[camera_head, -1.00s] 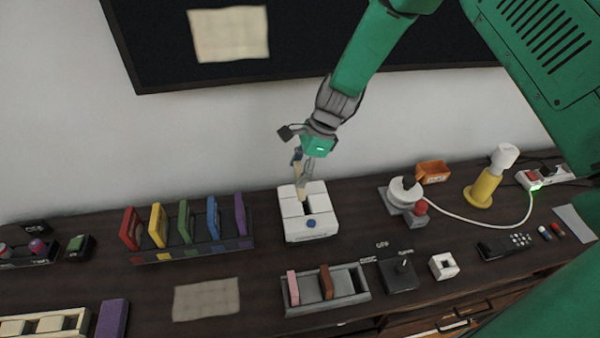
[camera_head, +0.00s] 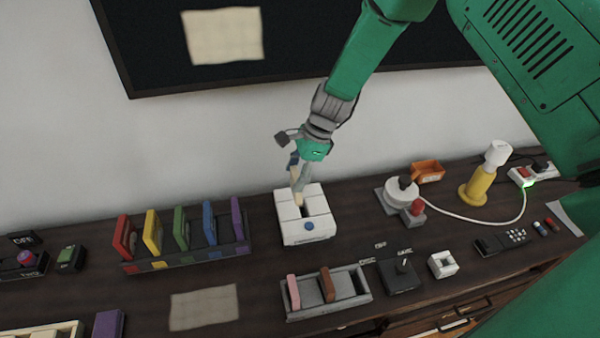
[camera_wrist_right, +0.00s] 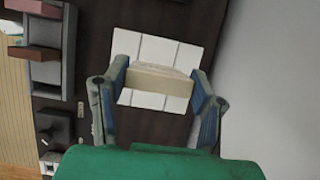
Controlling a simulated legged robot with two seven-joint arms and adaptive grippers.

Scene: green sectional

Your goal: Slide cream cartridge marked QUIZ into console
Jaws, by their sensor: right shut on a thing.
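The white console (camera_head: 308,230) stands on the dark sideboard, with a blue button on its front and a dark slot in its top. My right gripper (camera_head: 298,180) is above the back of the console, shut on the cream cartridge (camera_head: 298,198). In the right wrist view the cartridge (camera_wrist_right: 160,80) lies between both fingers (camera_wrist_right: 160,90), over the console (camera_wrist_right: 150,47). Its lower end is at or close to the slot; I cannot tell how deep it sits. The QUIZ marking is not readable. My left gripper is not in view.
A rack (camera_head: 190,257) of coloured cartridges stands left of the console. A grey rack (camera_head: 328,300) with pink and brown cartridges is in front.

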